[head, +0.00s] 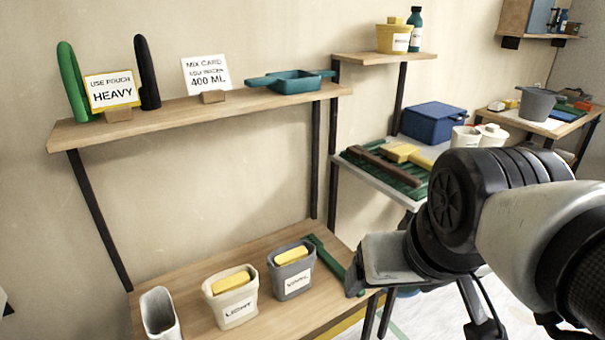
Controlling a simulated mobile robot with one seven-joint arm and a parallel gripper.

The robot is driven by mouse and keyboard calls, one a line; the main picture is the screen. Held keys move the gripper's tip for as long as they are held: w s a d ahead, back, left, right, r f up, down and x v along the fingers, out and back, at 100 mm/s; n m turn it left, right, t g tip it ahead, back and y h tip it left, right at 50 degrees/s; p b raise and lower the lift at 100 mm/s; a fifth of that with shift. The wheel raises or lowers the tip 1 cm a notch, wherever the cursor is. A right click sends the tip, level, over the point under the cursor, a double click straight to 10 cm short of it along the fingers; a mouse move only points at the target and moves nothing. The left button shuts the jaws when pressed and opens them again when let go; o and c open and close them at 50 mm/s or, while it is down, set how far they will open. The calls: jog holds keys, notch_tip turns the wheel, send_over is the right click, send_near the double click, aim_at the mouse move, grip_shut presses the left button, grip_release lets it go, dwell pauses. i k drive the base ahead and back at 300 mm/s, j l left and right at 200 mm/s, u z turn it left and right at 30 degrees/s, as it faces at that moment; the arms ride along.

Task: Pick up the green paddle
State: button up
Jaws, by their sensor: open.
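A green paddle (72,82), long with a rounded top, stands upright, leaning slightly, at the left end of the upper wooden shelf. Its lower right edge is partly behind a yellow-framed sign reading "USE POUCH HEAVY" (112,91). A similar black paddle (147,73) stands just right of that sign. My gripper (412,292) is at the lower right, open, with nothing seen between its fingers. It is well to the right of and below the green paddle, apart from it. Parts of the gripper are hidden by my own wrist.
The upper shelf (220,109) also bears a card sign (206,76) and a teal tray (292,82). Below, the lower shelf (190,285) holds light and grey bins (292,279) and a green strip (325,258) near my gripper. A side shelf with tools and a blue box (436,120) stands right.

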aim_at(338, 271)
jog(key=u, duration=2.45)
jog(key=z, duration=2.35)
jog(key=i+l+u, duration=0.1)
jog(key=u, duration=0.3)
jog(key=l+u, duration=0.5)
jog(key=u, duration=0.35)
jog(key=l+u, duration=0.1)
jog(key=l, duration=0.25)
jog(key=k, duration=0.05)
